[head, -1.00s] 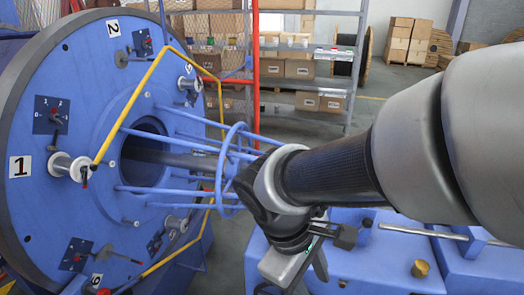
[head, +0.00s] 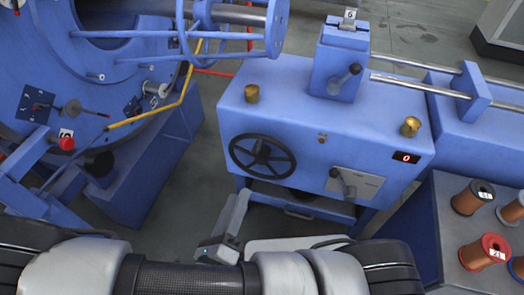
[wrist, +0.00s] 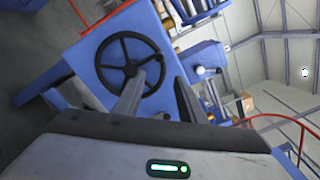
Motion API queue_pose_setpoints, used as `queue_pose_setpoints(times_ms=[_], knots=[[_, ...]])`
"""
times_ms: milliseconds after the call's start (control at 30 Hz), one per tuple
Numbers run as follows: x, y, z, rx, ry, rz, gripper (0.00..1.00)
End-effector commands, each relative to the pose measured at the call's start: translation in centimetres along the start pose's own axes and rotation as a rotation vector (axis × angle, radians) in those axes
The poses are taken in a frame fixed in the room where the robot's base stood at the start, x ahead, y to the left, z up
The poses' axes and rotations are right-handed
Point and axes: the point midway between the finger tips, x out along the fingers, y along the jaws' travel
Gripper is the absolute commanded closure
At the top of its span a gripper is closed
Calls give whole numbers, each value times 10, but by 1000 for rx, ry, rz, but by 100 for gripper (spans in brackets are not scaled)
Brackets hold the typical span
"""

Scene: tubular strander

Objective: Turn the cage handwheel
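A black handwheel with spokes (head: 262,157) is on the front face of the blue machine housing (head: 290,105). It also shows in the wrist view (wrist: 130,68), beyond and slightly left of the fingers. My gripper (wrist: 160,88) is open, with a gap between its two fingers and nothing held. The left finger overlaps the wheel's lower right rim in the wrist view, but the wheel looks farther away. In the head view my gripper (head: 228,235) is low in front of the housing, below the wheel and apart from it.
A lever on a plate (head: 345,187) and a red display (head: 407,157) are right of the wheel. Brass knobs (head: 411,126) top the housing. The large blue disc (head: 45,90) stands left. Wire spools (head: 473,197) sit on a grey table at right. Some floor is open between disc and housing.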

Motion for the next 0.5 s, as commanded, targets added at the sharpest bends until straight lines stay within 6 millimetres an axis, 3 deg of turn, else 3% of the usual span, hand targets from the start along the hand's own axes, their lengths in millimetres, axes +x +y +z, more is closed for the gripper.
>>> queue_pose_setpoints(times_ms=[167, 500], knots=[[13, 2, 0, -10, -12, 0, 63], [84, 2, -1, -8, -7, -2, 63]])
